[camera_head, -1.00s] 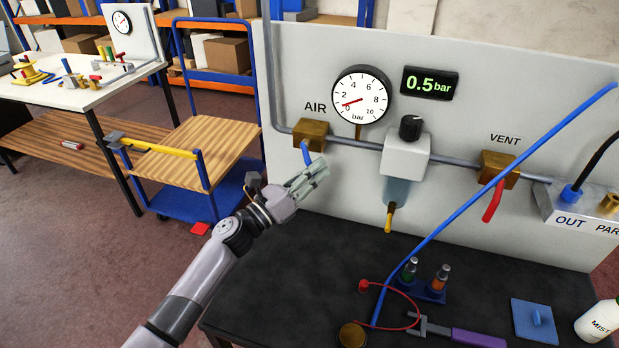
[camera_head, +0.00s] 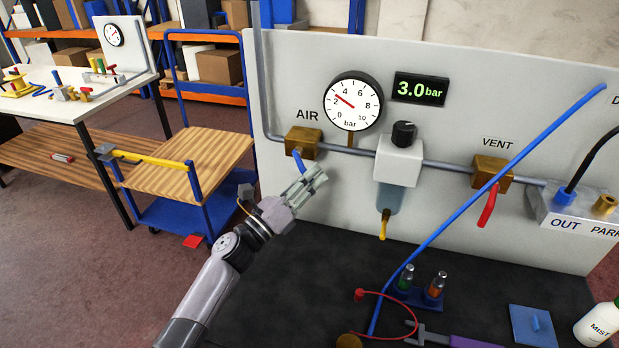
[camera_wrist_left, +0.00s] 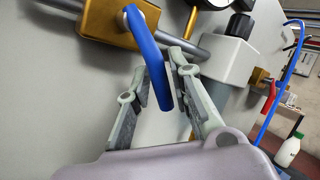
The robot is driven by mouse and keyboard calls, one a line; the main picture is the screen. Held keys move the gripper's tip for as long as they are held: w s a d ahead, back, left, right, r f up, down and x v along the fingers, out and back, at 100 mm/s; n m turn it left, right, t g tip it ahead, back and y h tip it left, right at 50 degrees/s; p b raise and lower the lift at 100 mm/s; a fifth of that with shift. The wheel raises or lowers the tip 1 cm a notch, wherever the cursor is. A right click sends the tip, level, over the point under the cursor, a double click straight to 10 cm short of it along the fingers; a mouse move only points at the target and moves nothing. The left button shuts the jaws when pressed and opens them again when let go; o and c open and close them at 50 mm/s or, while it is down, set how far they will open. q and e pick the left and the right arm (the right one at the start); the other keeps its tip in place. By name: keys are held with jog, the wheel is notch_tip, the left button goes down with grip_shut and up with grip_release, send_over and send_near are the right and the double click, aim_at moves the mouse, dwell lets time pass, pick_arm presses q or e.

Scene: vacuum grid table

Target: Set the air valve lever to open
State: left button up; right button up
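The blue air valve lever (camera_head: 299,161) hangs from the brass valve block (camera_head: 304,141) under the AIR label and slants down to the right. My left gripper (camera_head: 318,178) is at the lever's lower end. In the left wrist view the lever (camera_wrist_left: 148,55) runs down between the two fingers of the left gripper (camera_wrist_left: 155,100). The fingers stand apart, with the lever close to the right-hand finger; whether it touches I cannot tell. The dial gauge (camera_head: 353,101) reads about 3, and the digital display (camera_head: 420,90) shows 3.0 bar. My right gripper is not in view.
The regulator (camera_head: 399,160) with its black knob is right of the lever. The vent valve's red lever (camera_head: 488,206) hangs farther right. A blue hose (camera_head: 460,215) crosses the panel diagonally. The dark bench top (camera_head: 290,280) below is mostly clear on its left.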

pick_arm(q)
jog(key=shift+o, duration=1.1)
jog(key=v, duration=1.2)
jog(key=shift+s, duration=0.1)
